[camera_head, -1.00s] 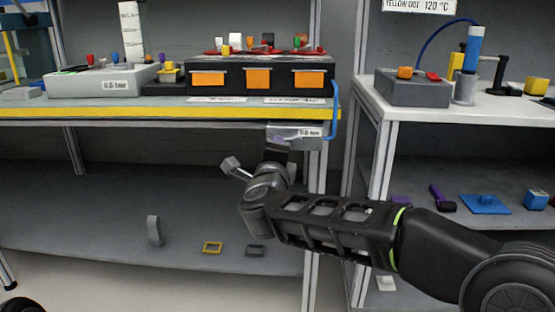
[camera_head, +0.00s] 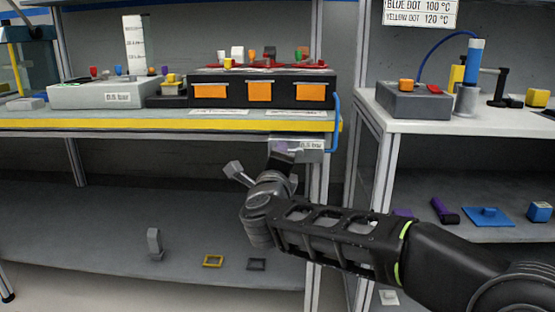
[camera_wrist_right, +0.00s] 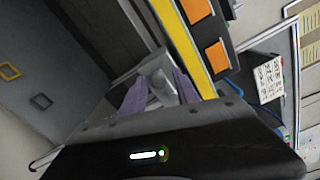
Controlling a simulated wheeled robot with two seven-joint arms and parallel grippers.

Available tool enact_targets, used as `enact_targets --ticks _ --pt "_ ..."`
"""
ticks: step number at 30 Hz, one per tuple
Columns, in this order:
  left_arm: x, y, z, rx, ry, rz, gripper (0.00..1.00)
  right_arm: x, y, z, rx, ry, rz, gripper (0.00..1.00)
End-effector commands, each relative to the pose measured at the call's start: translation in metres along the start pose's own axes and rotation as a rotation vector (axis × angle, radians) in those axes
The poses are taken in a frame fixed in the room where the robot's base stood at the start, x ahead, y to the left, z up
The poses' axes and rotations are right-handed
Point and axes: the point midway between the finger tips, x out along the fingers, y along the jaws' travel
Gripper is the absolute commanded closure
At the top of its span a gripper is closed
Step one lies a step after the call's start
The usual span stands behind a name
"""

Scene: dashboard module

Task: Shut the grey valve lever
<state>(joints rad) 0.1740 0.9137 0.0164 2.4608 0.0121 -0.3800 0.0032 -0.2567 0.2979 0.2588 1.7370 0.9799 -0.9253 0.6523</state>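A grey unit with a pressure label (camera_head: 312,145) is fixed under the front edge of the bench, at its right end. My right gripper (camera_head: 284,152) is at this unit, and my wrist hides much of it. In the right wrist view my two purple fingers (camera_wrist_right: 160,93) stand apart. A grey part (camera_wrist_right: 158,78), which looks like the valve lever, shows between or just beyond them. I cannot tell whether the fingers touch it. The lever's angle is not clear. My left gripper is not in view.
The bench edge (camera_head: 120,125) with its yellow strip lies just above my right gripper. A blue hose (camera_head: 336,125) hangs at its right end. A black box (camera_head: 262,87) with orange flaps stands on top. The lower shelf (camera_head: 90,235) is mostly clear.

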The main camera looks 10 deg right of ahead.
Motion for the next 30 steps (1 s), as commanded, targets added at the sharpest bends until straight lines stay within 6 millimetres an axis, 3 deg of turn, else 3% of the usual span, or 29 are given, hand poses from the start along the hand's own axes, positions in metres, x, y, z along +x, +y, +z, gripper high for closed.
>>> enact_targets --ticks 11,24,30 --pt "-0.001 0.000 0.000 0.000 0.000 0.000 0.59 -0.004 0.000 0.001 -0.001 -0.001 0.001 0.59" --pt "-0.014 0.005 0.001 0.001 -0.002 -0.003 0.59 -0.067 -0.002 0.001 -0.001 -0.001 0.000 0.59" --pt "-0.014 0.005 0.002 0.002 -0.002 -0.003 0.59 -0.078 0.000 0.000 0.000 0.000 0.001 0.59"
